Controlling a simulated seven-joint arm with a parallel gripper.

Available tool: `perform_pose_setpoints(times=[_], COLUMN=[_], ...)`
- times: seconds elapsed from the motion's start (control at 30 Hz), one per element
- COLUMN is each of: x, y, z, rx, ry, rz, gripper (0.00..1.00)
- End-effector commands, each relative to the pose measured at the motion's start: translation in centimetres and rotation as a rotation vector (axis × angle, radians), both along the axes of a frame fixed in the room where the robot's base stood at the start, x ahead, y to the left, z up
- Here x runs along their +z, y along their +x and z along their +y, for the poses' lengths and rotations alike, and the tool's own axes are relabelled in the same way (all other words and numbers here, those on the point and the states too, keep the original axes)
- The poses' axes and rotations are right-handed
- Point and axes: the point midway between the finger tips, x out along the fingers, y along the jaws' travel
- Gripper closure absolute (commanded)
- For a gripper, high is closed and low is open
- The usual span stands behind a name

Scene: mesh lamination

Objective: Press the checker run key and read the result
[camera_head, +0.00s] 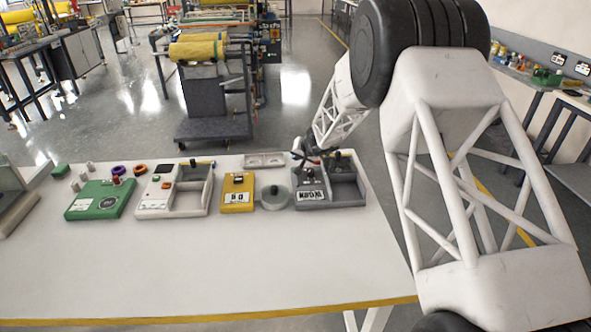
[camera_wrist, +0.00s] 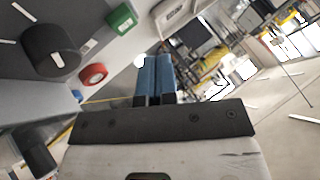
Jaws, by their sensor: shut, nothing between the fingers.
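My gripper (camera_head: 304,158) is at the back left of a dark grey device (camera_head: 335,203) with a white label and an open bay on its right side. In the wrist view its two blue fingers (camera_wrist: 158,62) are closed together with nothing between them. I cannot tell which key is the run key. The label's text is too small to read surely.
A shallow grey tray (camera_head: 264,160) lies behind. The white table's front (camera_head: 200,265) is clear.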

Motion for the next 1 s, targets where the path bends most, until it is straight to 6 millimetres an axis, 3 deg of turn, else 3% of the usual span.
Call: perform_pose_setpoints(times=[0.33,1.0], x=[2.2,2.4], y=[0.0,0.0], z=[0.0,0.0], rx=[0.001,0.000], ry=[0.000,0.000], rz=[-0.002,0.000], gripper=[1.00,1.00])
